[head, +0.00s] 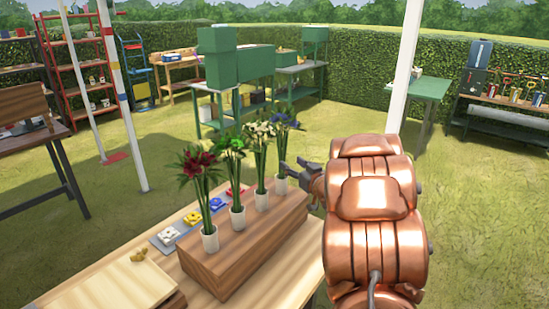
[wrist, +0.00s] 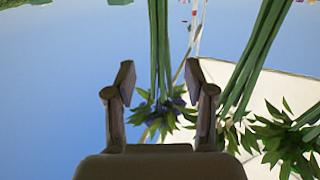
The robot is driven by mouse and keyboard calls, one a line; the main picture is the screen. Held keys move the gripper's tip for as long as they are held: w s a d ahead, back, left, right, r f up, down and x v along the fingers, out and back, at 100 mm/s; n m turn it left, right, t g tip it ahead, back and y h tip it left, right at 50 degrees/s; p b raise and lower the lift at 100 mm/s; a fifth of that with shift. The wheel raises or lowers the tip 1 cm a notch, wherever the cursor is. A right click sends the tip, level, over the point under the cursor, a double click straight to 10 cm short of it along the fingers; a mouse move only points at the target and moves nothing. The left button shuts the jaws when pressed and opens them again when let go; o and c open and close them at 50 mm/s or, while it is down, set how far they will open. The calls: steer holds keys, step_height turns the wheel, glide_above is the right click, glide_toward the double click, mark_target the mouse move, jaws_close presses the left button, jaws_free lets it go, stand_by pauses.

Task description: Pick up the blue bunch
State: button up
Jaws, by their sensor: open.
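The blue bunch (head: 281,121) stands upright in a white vase (head: 281,185), rightmost in a row on a brown wooden block in the head view. My gripper (head: 288,171) is beside its stems, on their right. In the wrist view, my gripper (wrist: 158,78) is open, one finger on each side. The green stems and dark blue flowers of the blue bunch (wrist: 160,108) show between the fingers, with the flower heads lower in the picture. I cannot tell whether the stems are within the fingers' reach; no contact shows.
A white bunch (head: 260,129), a green-flowered bunch (head: 234,143) and a red bunch (head: 198,163) stand left of it along the wooden block (head: 262,240). The white bunch's leaves (wrist: 285,140) are close on the right in the wrist view. A white post (head: 404,65) rises behind my arm.

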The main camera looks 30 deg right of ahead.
mark_target(284, 158)
steer(key=shift+w+d, duration=0.15)
steer(key=shift+w, duration=0.8)
steer(key=shift+w+d+p, duration=0.1)
steer(key=shift+w+p, duration=1.15)
steer(key=shift+w, duration=1.35)
steer(key=shift+f, duration=0.1)
jaws_close()
